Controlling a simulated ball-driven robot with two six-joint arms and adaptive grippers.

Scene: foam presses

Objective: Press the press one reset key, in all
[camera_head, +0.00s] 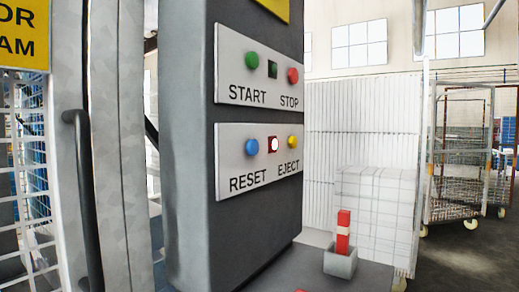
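The blue RESET key (251,147) sits on the lower white panel (232,183) of a tall grey column (187,120). Right of it are a small red-framed lamp (272,145), lit white, and the yellow EJECT key (293,142). The upper panel (228,93) holds the green START key (252,61), a dark square lamp (272,69) and the red STOP key (292,75). Neither of my grippers shows in the head view. Nothing covers the keys.
A metal door with a dark handle (86,200) stands at the left. A red and white post in a grey block (341,262) stands right of the column. A wrapped white stack (375,215) and wheeled cage trolleys (460,165) are farther back. Floor at the lower right is clear.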

